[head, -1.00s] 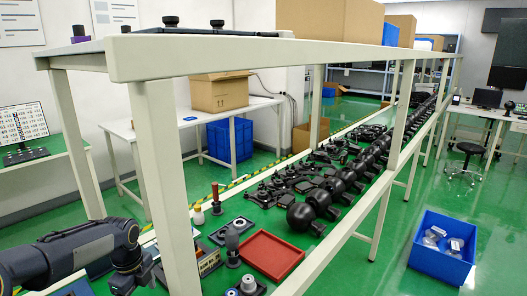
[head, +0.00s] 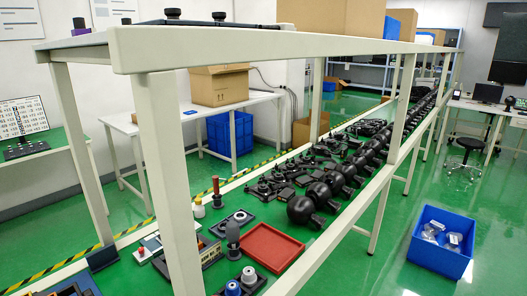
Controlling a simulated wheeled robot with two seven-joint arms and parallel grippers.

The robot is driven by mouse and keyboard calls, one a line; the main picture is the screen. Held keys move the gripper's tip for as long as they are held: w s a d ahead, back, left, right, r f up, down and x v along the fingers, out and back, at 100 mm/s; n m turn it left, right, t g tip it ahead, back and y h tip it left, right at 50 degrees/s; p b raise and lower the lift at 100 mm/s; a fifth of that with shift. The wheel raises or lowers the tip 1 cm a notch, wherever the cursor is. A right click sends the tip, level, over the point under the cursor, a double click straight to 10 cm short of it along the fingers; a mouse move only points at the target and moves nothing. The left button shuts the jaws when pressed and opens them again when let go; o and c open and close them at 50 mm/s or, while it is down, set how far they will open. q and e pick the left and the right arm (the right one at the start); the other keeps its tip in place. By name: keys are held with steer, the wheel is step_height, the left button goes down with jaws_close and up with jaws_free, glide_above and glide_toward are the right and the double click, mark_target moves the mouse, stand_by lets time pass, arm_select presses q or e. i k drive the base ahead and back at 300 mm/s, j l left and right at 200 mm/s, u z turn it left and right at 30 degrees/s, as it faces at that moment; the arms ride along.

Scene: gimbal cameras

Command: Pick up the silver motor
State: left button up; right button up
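I cannot pick out the silver motor with certainty in the head view. A small cylinder with a pale top (head: 249,275) and one with a blue top (head: 233,288) stand in a dark holder at the bottom edge of the green bench. A dark grey upright part (head: 233,236) stands just behind them, left of the red tray (head: 270,247). Neither of my grippers is in view.
Black round-headed parts (head: 301,210) line the bench to the right and back. A white frame post (head: 172,190) stands in front and hides part of the bench. A blue bin (head: 440,243) with clear-wrapped pieces is on the floor at right.

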mark_target(249, 281)
steer(key=l+u, duration=0.2)
steer(key=u, duration=0.15)
steer(key=k+l+u, duration=0.1)
steer(key=u, duration=0.2)
steer(key=i+l, duration=0.1)
steer(key=l, duration=0.15)
steer(key=i+l, duration=0.1)
steer(key=i+l+u, duration=0.2)
steer(key=l, duration=0.2)
steer(key=i+l+u, duration=0.2)
steer(key=l, duration=0.15)
steer(key=l+u, duration=0.2)
steer(key=l, duration=0.2)
steer(key=l+u, duration=0.2)
steer(key=l, duration=0.25)
steer(key=u, duration=1.25)
